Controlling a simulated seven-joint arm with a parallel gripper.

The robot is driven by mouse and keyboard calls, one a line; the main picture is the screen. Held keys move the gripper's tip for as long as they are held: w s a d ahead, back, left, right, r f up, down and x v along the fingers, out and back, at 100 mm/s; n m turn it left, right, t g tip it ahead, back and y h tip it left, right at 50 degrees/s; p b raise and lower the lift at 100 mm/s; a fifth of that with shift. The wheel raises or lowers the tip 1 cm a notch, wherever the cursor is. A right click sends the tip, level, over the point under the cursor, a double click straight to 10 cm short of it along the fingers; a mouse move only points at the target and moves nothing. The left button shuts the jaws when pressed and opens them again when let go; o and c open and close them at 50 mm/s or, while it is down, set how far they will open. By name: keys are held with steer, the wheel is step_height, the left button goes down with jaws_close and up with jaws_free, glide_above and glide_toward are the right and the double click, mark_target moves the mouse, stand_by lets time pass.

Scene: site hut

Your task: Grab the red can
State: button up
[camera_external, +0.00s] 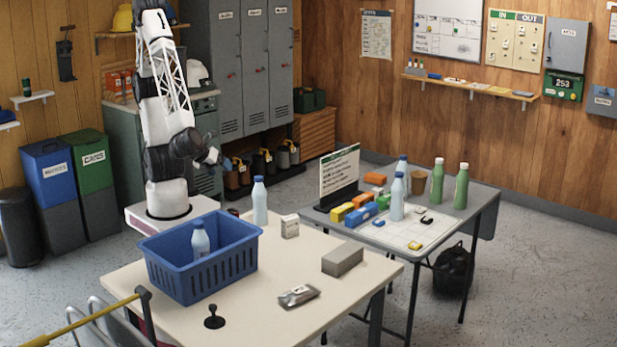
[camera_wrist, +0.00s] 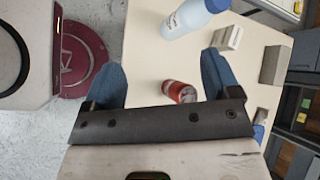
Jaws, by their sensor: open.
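The red can (camera_wrist: 180,91) shows in the wrist view on the cream table (camera_wrist: 150,50), near its edge and between the lines of my fingers, closer to the right one. I cannot tell its exact gap from the fingers. In the outside view only a small dark red part of the can (camera_external: 233,212) shows behind the blue crate. My gripper (camera_wrist: 163,62) is open with its two blue fingers spread and nothing held. In the outside view my gripper (camera_external: 211,156) is above the table's far left end, clear of the tabletop.
A white bottle with a blue cap (camera_external: 260,203) stands near the can, with a small white box (camera_external: 290,226) beside it. The blue crate (camera_external: 203,272) holds another bottle (camera_external: 200,241). A grey block (camera_external: 342,260) and a foil packet (camera_external: 299,295) lie farther right and front.

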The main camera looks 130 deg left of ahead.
steer(key=w+d+f+m+t, duration=0.3)
steer(key=d+f+m+t, duration=0.1)
steer(key=f+m, duration=0.2)
steer(key=w+d+f+m+t, duration=0.2)
steer(key=d+f+m+t, duration=0.1)
steer(key=f+m, duration=0.3)
steer(key=shift+w+d+m+t+y, duration=0.3)
steer(key=shift+w+d+m+t, duration=0.1)
steer(key=shift+d+m, duration=0.6)
steer(key=shift+w+a+f, duration=0.1)
steer(key=shift+a+f, duration=0.05)
steer(key=shift+a, duration=0.1)
steer(key=shift+x, duration=1.15)
steer(key=shift+w+f, duration=0.1)
steer(key=shift+x, duration=2.5)
steer(key=shift+d+f, duration=0.1)
steer(key=shift+f, duration=0.05)
steer(key=c, duration=1.2)
